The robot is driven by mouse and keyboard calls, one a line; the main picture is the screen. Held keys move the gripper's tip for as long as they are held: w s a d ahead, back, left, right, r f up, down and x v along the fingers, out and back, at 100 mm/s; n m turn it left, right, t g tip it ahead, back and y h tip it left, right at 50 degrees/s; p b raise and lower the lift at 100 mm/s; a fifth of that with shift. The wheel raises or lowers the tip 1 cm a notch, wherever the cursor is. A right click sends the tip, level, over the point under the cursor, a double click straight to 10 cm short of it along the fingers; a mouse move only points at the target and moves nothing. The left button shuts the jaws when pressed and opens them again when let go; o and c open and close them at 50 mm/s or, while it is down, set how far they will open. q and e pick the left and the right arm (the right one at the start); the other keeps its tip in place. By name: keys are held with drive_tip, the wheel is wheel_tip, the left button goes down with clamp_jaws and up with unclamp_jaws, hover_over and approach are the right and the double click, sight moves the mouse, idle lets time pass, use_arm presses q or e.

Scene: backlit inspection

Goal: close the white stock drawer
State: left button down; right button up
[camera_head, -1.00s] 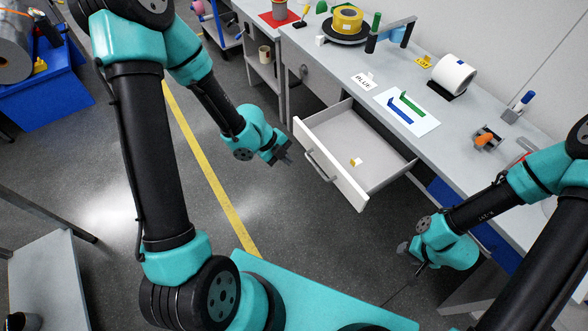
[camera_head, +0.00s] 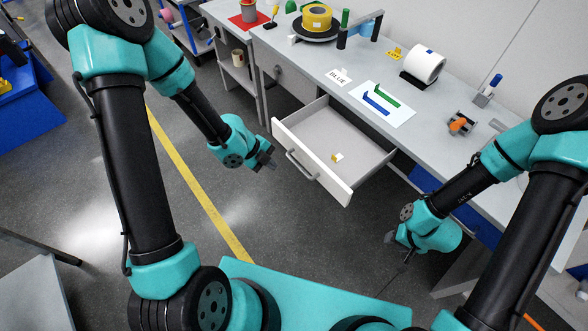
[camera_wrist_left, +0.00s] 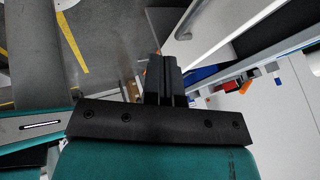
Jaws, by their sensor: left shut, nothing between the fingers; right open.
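The white stock drawer (camera_head: 318,177) is pulled out of the grey workbench, with its front panel and bar handle (camera_head: 300,167) facing the lower left. A small yellow and white item (camera_head: 337,157) lies inside on its floor. My left gripper (camera_head: 270,163) is shut and empty, just left of the drawer front and apart from it. In the left wrist view its shut fingers (camera_wrist_left: 162,78) show, with the white drawer front (camera_wrist_left: 205,25) beyond to the right. My right gripper (camera_head: 391,238) is low, right of the drawer and below the bench edge; its fingers are hard to make out.
The bench top (camera_head: 330,50) carries a yellow tape roll (camera_head: 317,17), a white roll (camera_head: 425,65), a white sheet with blue and green pieces (camera_head: 400,115), and an orange tool (camera_head: 458,124). Open floor lies in front of the drawer. A blue box stands under the bench.

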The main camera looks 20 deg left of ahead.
use_arm(q)
drive_tip(key=w+d+f, duration=0.4)
drive_tip(key=d+f, duration=0.2)
drive_tip(key=f, duration=0.1)
drive_tip(key=shift+w+d+f, duration=0.2)
drive_tip(key=shift+d, duration=0.05)
idle(0.5)
